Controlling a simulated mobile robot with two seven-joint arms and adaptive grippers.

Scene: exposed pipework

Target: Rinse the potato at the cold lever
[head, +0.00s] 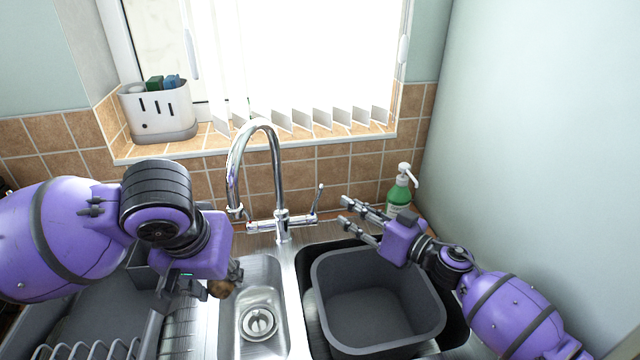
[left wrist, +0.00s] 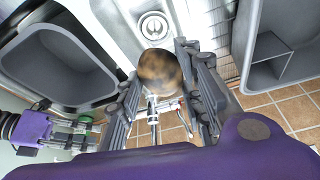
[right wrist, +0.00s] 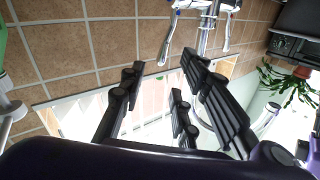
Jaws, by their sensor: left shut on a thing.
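The potato (head: 220,289), brown and rounded, is held in my left gripper (head: 232,276) over the small sink bowl. It shows between the fingers in the left wrist view (left wrist: 160,72). The chrome tap (head: 281,222) has a tall arched spout; no water stream shows. A lever (right wrist: 164,48) also shows in the right wrist view.
A grey basin (head: 432,300) fills the right sink bowl. The small bowl (head: 272,268) has a drain. A green soap bottle (head: 399,194) stands behind my right gripper. A dish rack (head: 90,350) is at left. A white caddy (head: 158,110) stands on the windowsill.

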